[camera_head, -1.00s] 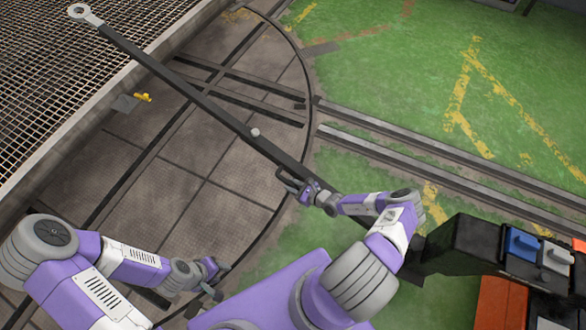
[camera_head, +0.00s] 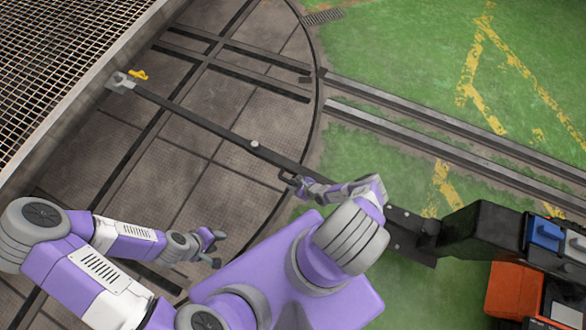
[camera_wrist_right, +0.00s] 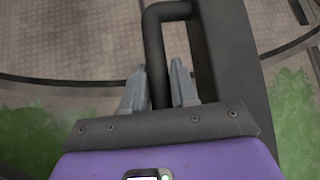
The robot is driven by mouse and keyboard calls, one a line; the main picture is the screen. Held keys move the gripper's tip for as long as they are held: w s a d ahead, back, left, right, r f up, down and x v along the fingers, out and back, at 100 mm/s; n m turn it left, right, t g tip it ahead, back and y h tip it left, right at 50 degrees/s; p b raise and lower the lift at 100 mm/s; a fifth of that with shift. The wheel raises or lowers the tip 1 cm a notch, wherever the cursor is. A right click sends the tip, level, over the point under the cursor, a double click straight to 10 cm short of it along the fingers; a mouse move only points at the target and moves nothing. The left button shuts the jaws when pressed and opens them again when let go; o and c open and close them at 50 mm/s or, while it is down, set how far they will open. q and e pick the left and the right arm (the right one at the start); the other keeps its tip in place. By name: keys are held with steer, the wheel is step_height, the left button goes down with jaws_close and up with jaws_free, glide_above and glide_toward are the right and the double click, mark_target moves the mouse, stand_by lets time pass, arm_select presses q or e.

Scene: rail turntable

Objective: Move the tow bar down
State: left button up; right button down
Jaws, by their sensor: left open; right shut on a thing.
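The tow bar (camera_head: 215,125) is a long dark bar. It runs from the black coupling at the right up-left across the turntable to a grey ring end (camera_head: 121,83). The ring end shows near the grating's edge, beside a yellow piece. My right gripper (camera_head: 296,184) is shut on the bar's handle, a dark bent rod. In the right wrist view the fingers (camera_wrist_right: 160,85) stand on both sides of the handle (camera_wrist_right: 153,45), beside the bar (camera_wrist_right: 232,60). My left gripper (camera_head: 215,247) is open and empty above the turntable plates at the lower left.
The yellow piece (camera_head: 138,74) lies by the ring end. A metal grating (camera_head: 60,65) with a raised edge fills the upper left. Rails (camera_head: 430,115) cross the green floor to the turntable (camera_head: 245,200). A dark vehicle front with orange parts (camera_head: 515,290) stands at the lower right.

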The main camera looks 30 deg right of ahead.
steer(key=shift+a, duration=0.1)
steer(key=c, duration=1)
jaws_free()
steer(key=shift+s, duration=0.1)
steer(key=p+v, duration=0.4)
steer(key=v, duration=0.2)
steer(key=shift+s+r, duration=0.1)
steer(key=shift+r, duration=0.2)
steer(key=shift+s+d+r+p, duration=0.25)
steer(key=shift+s+p, duration=0.15)
steer(key=shift+s, duration=0.05)
